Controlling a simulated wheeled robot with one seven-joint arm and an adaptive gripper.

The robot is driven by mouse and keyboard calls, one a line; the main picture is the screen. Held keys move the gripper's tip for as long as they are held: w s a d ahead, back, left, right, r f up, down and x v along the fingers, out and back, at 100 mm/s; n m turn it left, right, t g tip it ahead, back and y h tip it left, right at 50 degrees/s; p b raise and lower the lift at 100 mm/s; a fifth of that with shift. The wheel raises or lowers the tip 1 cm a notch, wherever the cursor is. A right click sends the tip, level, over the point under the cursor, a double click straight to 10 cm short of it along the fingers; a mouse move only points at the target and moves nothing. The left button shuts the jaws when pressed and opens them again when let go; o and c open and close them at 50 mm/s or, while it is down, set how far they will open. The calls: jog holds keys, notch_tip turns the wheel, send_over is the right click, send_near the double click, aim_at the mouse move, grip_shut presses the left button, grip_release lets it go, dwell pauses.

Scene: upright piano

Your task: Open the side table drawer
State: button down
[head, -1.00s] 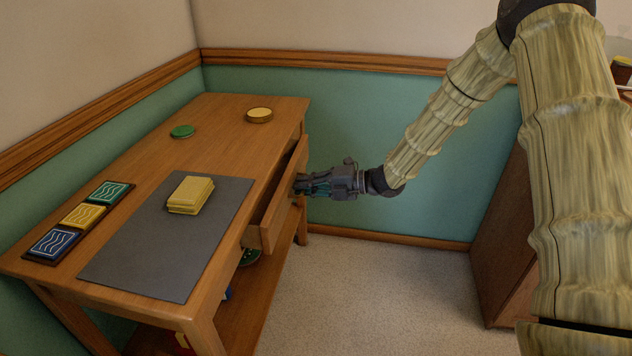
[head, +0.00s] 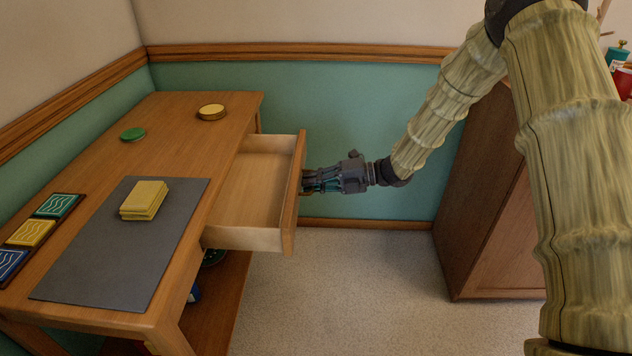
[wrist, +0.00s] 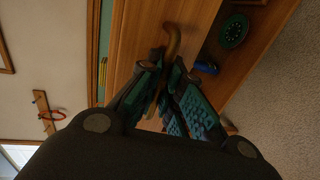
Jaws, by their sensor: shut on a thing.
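The side table (head: 105,205) is wooden and stands along the left wall. Its drawer (head: 245,195) is pulled well out to the right, and the inside that shows is empty. My gripper (head: 308,182) is at the outer face of the drawer front. In the wrist view my gripper (wrist: 168,85) has its fingers closed on the curved handle (wrist: 174,42) of the drawer.
A wooden cabinet (head: 485,215) stands at right. The carpet (head: 365,275) between is clear.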

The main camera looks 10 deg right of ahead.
jog(key=shift+s+f, duration=0.1)
jog(key=c, duration=1.8)
grip_release()
jog(key=shift+c, duration=0.2)
jog(key=shift+d, duration=0.1)
jog(key=v, duration=1.2)
